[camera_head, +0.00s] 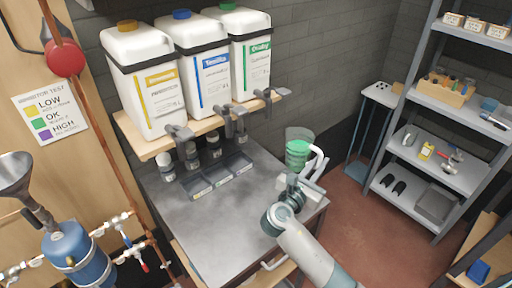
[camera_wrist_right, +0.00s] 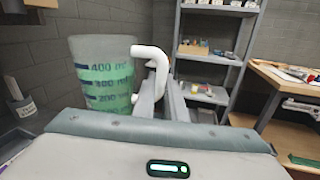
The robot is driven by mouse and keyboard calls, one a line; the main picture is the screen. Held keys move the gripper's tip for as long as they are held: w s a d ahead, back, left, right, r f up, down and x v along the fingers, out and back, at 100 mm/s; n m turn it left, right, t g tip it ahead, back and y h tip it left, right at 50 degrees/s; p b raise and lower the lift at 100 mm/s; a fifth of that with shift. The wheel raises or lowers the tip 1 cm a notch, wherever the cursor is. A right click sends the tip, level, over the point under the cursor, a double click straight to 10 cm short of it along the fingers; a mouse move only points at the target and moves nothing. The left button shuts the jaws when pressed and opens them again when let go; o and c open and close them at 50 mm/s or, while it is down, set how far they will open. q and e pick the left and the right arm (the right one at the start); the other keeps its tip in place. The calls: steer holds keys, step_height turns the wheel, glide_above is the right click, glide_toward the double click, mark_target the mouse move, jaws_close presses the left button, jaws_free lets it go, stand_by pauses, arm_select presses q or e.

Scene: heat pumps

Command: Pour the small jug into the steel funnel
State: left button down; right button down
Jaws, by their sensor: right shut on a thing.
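The small jug (camera_head: 298,150) is clear, holds green liquid and has a white handle. My right gripper (camera_head: 306,182) is shut on its handle, and the jug looks upright above the grey bench's right side. In the right wrist view the jug (camera_wrist_right: 103,80) stands left of my fingers (camera_wrist_right: 163,95), with volume marks on its wall; its white handle passes at the fingers. The steel funnel (camera_head: 16,172) is at the far left, on top of a blue vessel (camera_head: 75,250), well apart from the jug. My left gripper is not in view.
A wooden shelf (camera_head: 150,147) holds three white canisters with taps above the bench (camera_head: 205,218). Small bottles and grey bins (camera_head: 200,187) stand below it. Copper pipes (camera_head: 108,165) run between bench and funnel. Steel shelving (camera_head: 432,165) stands at the right.

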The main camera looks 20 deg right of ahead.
steer(key=s+a+n+t+y+b, duration=0.2)
steer(key=s+a+n+y, duration=0.3)
steer(key=a, duration=0.4)
steer(key=s+a+n+t+y+b, duration=0.3)
steer(key=s+a+n+t+y, duration=0.2)
steer(key=s+a+y, duration=0.3)
steer(key=shift+s+a+f+n+t+y, duration=0.25)
steer(key=shift+a+n+y, duration=0.25)
steer(key=shift+a+y, duration=0.5)
steer(key=shift+a+r, duration=0.1)
steer(key=shift+a, duration=0.05)
